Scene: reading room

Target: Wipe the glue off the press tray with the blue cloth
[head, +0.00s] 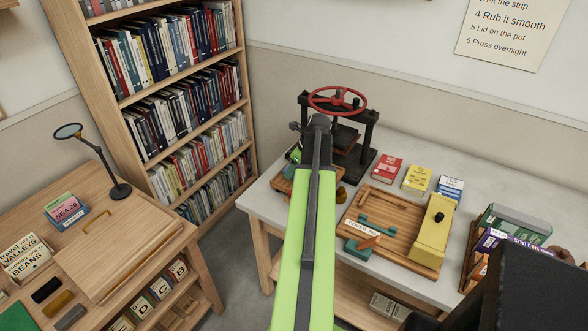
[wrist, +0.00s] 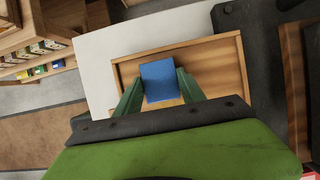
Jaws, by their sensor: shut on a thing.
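My gripper (wrist: 160,84) is shut on the blue cloth (wrist: 158,75), which shows between its two green fingers in the wrist view. The cloth is over the wooden press tray (wrist: 224,64), inside its raised rim. I cannot tell whether it touches the tray's floor. In the head view, my arm hides most of the gripper and part of the tray (head: 281,186), at the left end of the grey bench.
A black book press (head: 368,140) with a red wheel stands just behind the tray. To the right are a wooden jig board (head: 390,212) with a yellow block and several small boxes (head: 417,177).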

